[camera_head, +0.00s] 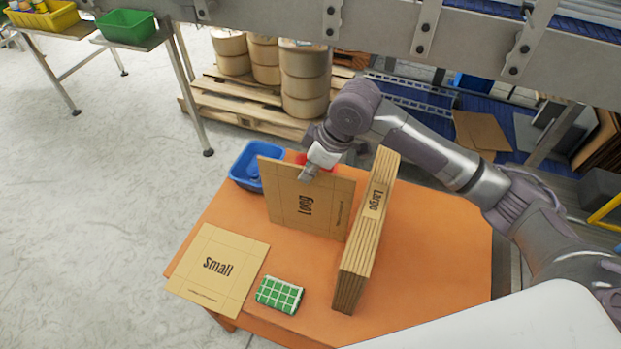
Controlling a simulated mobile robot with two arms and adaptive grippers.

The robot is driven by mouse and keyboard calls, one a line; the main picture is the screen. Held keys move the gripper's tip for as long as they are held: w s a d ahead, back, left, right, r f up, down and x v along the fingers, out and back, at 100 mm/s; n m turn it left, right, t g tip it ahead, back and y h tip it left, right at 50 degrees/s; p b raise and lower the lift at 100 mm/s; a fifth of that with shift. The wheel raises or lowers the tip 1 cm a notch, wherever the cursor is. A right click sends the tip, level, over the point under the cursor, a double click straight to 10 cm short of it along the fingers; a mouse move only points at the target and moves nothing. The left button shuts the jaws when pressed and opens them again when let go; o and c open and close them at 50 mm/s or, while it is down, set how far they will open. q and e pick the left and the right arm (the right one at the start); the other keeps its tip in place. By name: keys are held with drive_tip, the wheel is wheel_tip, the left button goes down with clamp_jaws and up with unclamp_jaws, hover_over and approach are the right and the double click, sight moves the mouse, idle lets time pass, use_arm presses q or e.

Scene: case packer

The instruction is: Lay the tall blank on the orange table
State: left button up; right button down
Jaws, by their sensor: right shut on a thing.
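A tan cardboard blank (290,200), with a label that seems to read "Long" upside down, stands nearly upright over the orange table (430,250). My right gripper (310,174) is shut on its top edge. I cannot tell whether its lower edge touches the table. A stack of blanks marked "Large" (362,240) stands on edge just right of it. A blank marked "Small" (219,266) lies flat at the table's left corner. No blank in view is clearly labelled "Tall". My left gripper is not in view.
A green-and-white checked block (279,295) lies near the front edge. The table's right side is clear. A metal conveyor frame (390,30) crosses behind.

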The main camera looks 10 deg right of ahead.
drive_tip(key=f, duration=0.2)
drive_tip(key=f+p, duration=0.1)
drive_tip(key=shift+s+d+f, duration=0.2)
drive_tip(key=shift+f, duration=0.2)
drive_tip(key=c, duration=1.3)
unclamp_jaws()
drive_tip(key=shift+f, duration=0.1)
